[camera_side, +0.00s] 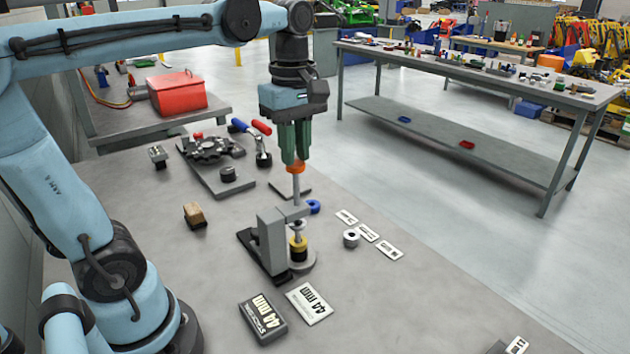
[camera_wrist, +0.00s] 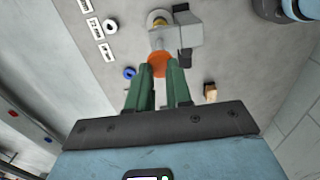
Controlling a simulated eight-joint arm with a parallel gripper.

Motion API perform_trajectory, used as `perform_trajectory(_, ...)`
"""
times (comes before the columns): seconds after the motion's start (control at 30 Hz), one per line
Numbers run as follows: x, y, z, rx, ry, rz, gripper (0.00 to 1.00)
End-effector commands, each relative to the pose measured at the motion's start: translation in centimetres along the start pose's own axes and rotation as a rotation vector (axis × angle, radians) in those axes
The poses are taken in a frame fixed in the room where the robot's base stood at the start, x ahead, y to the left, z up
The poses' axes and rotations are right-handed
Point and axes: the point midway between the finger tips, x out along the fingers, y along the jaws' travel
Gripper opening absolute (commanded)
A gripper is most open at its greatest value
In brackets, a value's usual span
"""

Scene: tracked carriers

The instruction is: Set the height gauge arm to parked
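The height gauge (camera_side: 271,243) stands on the bench, a grey post on a dark base. Its arm (camera_side: 291,214) reaches right over a round plate, and a vertical rod with an orange knob (camera_side: 295,168) rises from it. A yellow-banded cylinder (camera_side: 298,245) stands on the plate under the arm. My gripper (camera_side: 294,160) points straight down with its green fingertips at the knob. In the wrist view the knob (camera_wrist: 160,65) shows at the ends of the two fingers, which have a gap between them. Whether they press on it is unclear.
A blue ring (camera_side: 313,207) and a steel ring (camera_side: 351,239) lie right of the gauge, near small label cards (camera_side: 368,232). A dark block (camera_side: 263,319) and a 44 mm card (camera_side: 310,303) lie in front. A clamp fixture (camera_side: 212,150) stands behind left. The right front bench is mostly clear.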

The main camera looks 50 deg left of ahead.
Motion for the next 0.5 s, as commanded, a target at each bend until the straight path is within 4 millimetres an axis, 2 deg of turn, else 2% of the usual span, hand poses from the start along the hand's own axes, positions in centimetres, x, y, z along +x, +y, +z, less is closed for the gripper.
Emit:
perform_trajectory(0.03, -0.3, 0.0, 0.0, 0.000, 0.000, 0.000, 0.28)
perform_trajectory(0.2, -2.6, 0.0, 0.0, 0.000, 0.000, 0.000, 0.54)
perform_trajectory(0.23, -3.1, 0.0, 0.0, 0.000, 0.000, 0.000, 0.56)
perform_trajectory(0.37, -5.1, 0.0, 0.0, 0.000, 0.000, 0.000, 0.56)
perform_trajectory(0.5, -4.7, -1.2, -2.0, -0.109, -0.049, 0.003, 0.56)
